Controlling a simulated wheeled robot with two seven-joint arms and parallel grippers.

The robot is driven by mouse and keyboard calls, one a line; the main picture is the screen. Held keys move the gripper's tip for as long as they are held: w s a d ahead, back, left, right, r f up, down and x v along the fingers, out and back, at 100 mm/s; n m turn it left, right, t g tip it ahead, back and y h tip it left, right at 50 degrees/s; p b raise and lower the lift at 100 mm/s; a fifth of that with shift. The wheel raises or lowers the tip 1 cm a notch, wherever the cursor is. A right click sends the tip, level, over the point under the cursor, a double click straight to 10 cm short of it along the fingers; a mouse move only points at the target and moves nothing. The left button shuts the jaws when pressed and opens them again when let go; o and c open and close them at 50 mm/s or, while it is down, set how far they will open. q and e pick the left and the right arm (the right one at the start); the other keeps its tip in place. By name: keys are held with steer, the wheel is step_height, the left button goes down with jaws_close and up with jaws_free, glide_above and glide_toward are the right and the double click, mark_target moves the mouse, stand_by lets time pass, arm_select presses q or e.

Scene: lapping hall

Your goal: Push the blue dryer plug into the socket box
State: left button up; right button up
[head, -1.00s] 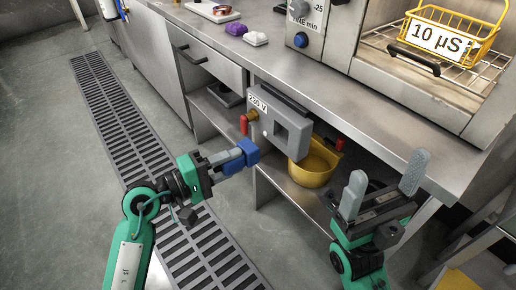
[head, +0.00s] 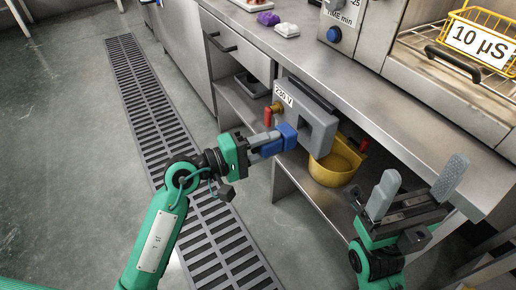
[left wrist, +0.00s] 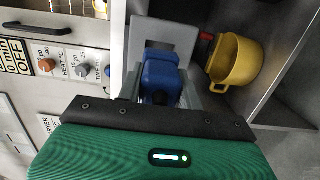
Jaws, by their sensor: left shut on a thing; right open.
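The blue dryer plug (head: 279,141) is held between the fingers of my left gripper (head: 262,143), which is shut on it. The plug also shows in the left wrist view (left wrist: 160,75). The grey socket box (head: 306,118), labelled 230 V, is mounted under the bench edge, just right of the plug. In the left wrist view the plug covers part of the socket box (left wrist: 178,35), so I cannot tell whether they touch. The socket opening is partly hidden there. My right gripper (head: 417,190) is open and empty, right of the box.
A yellow pot (head: 335,168) sits on the lower shelf beside the socket box. Red handles flank the box. The steel bench top (head: 390,120) overhangs it. A yellow wire basket (head: 480,40) stands at upper right. A floor drain grate (head: 150,110) runs along the left.

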mark_target(284, 139)
arm_select(q)
steer(key=shift+x, duration=1.2)
steer(key=shift+w, duration=0.1)
steer(key=shift+b, duration=0.4)
stand_by(0.7)
steer(key=shift+w+d, duration=0.1)
steer(key=shift+d, duration=0.05)
stand_by(0.4)
steer(key=shift+x, duration=0.8)
steer(key=shift+w+d, duration=0.7)
steer(key=o, duration=1.2)
